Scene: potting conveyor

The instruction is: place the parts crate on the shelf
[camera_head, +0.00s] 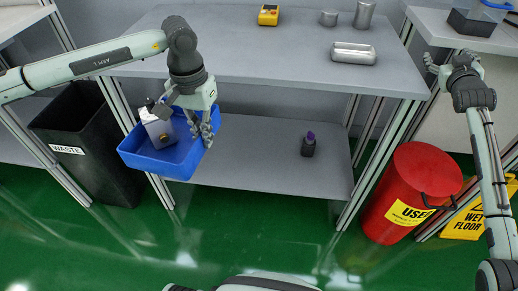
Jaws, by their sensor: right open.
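The parts crate (160,169) is a blue open-topped bin with grey, white and dark parts inside. It is at the left front of the workbench, in front of its left leg and the lower shelf's (256,170) edge, and looks slightly tilted. My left gripper (203,132) points down at the crate's right wall, its fingers at the rim, and appears shut on it. The fingers' exact contact is hard to see. My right gripper (438,68) is open and empty at the upper right, far from the crate, beside the right-hand table.
A dark bottle with a purple top (308,145) stands on the lower shelf. The bench top (240,58) holds a metal tin (354,53), cans and a yellow device (268,15). A black waste bin (92,160), red drum (410,190) and yellow wet-floor sign (463,218) flank the bench.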

